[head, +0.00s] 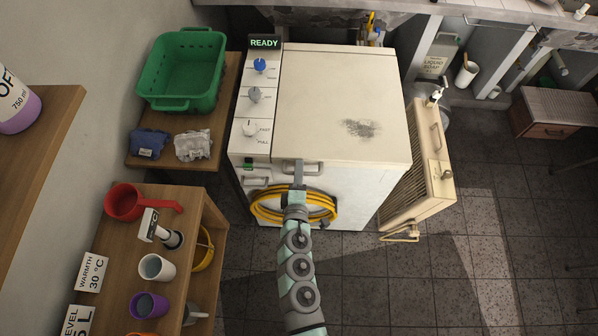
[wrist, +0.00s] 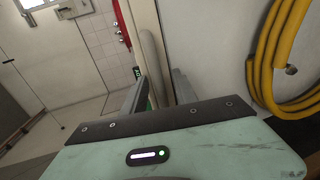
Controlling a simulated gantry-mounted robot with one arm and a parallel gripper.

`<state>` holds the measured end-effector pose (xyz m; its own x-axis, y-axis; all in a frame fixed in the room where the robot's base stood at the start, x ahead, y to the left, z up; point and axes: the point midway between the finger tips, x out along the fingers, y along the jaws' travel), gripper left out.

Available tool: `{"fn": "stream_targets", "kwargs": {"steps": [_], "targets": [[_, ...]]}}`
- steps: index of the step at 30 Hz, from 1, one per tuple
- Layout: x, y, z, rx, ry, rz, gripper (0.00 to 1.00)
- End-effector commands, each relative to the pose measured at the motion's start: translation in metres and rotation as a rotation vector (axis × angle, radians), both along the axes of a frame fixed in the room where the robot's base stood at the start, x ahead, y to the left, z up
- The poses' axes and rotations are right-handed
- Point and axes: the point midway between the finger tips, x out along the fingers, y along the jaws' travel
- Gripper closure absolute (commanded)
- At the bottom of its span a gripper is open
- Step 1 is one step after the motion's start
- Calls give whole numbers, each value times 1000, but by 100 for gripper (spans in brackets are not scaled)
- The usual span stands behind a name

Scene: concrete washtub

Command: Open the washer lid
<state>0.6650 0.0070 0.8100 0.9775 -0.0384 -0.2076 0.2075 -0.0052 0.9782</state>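The washer (head: 345,190) is a cream-white box with a closed, flat lid (head: 335,90) that has a dark scuff on its right part. A pale bar handle (head: 312,168) sits at the lid's front edge. My gripper (head: 299,172) is at the left part of this handle, reaching up from the front. In the wrist view, my gripper (wrist: 160,88) has its two fingers apart, with the handle bar (wrist: 151,65) between them. The gap to the right finger is visible; contact with the left finger cannot be told.
A yellow hose (head: 262,211) hangs coiled on the washer's front. The control panel (head: 258,100) with a READY display is left of the lid. A cream radiator (head: 425,175) stands close on the right. A wooden shelf (head: 195,205) with cups is front left; a green basket (head: 183,68) is behind it.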

Motion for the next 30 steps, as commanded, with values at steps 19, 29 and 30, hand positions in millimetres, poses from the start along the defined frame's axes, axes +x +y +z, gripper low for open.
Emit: {"fn": "stream_targets", "kwargs": {"steps": [19, 29, 30], "targets": [[0, 0, 0, 0, -1, 1, 100], [0, 0, 0, 0, -1, 1, 100], [0, 0, 0, 0, -1, 1, 100]]}}
